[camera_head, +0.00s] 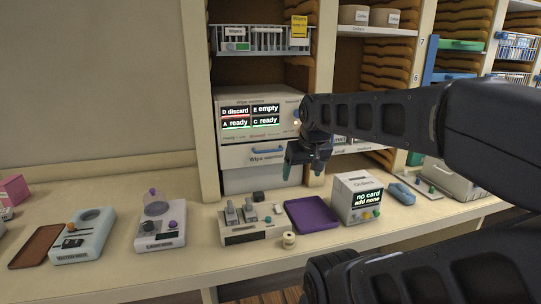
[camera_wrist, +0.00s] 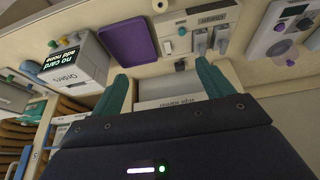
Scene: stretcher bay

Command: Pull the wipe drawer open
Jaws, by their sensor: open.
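In the wrist view the two green fingers of my gripper (camera_wrist: 164,88) are spread apart. A white labelled front (camera_wrist: 172,103) shows between them, partly hidden by the gripper body. The blue handle cannot be made out there.
The wipe warmer (camera_head: 260,115) shows ready, discard and empty slots. Below on the counter are a purple tray (camera_head: 312,214), a card box (camera_head: 358,198), a switch unit (camera_head: 246,222) and a small roll (camera_head: 289,240). A wire basket (camera_head: 262,40) hangs above. A shelf post (camera_head: 318,100) stands right of the warmer.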

